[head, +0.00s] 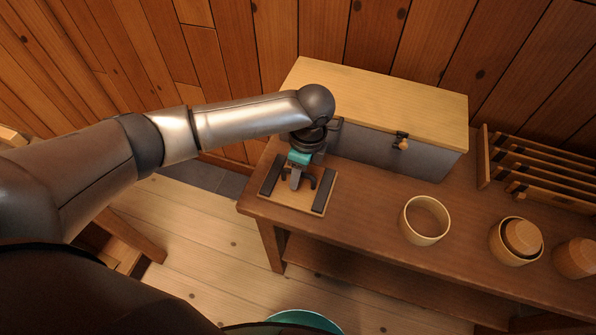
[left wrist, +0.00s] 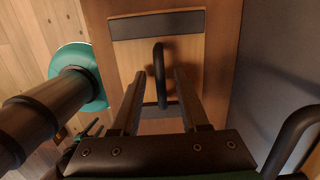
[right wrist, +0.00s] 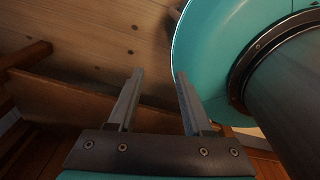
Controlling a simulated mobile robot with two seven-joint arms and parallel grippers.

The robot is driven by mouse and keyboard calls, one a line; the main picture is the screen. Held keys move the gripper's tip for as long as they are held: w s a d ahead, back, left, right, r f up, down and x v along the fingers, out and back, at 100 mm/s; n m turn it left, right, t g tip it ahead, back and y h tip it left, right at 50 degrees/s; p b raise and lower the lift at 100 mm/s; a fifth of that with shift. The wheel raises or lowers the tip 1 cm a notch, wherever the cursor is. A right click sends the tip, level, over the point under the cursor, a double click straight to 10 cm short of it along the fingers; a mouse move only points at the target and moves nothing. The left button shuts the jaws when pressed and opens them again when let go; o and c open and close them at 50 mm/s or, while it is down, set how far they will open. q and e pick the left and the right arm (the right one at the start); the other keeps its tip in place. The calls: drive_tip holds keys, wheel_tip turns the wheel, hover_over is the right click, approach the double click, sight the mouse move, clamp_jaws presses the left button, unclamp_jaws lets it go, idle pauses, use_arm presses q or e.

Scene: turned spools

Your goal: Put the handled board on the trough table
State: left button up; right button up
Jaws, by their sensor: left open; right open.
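The handled board (head: 290,198) is a flat light wood plate with two dark strips and a dark arched handle (left wrist: 159,62). It lies at the left end of a brown wooden table (head: 370,228); I cannot tell if this is the trough table. My left gripper (head: 297,181) is open above the board. In the left wrist view its two fingers stand on either side of the handle, with gaps showing.
A grey chest (head: 375,152) with a light wood lid stands right behind the board. Bare table separates board and bowl.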

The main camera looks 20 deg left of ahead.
sight(304, 174)
use_arm(q)
wheel_tip(304, 174, up, 12)
drive_tip(key=d+p, duration=0.1)
drive_tip(key=p, duration=0.2)
drive_tip(key=shift+d+f+p, duration=0.2)
drive_tip(key=shift+d+p, duration=0.05)
drive_tip(key=shift+p, duration=0.05)
use_arm(e)
drive_tip(key=r, duration=0.1)
drive_tip(key=s+r, duration=0.1)
drive_tip(key=a+r, duration=0.1)
drive_tip(key=shift+s+r, duration=0.15)
drive_tip(key=shift+r, duration=0.25)
drive_tip(key=shift+d, duration=0.15)
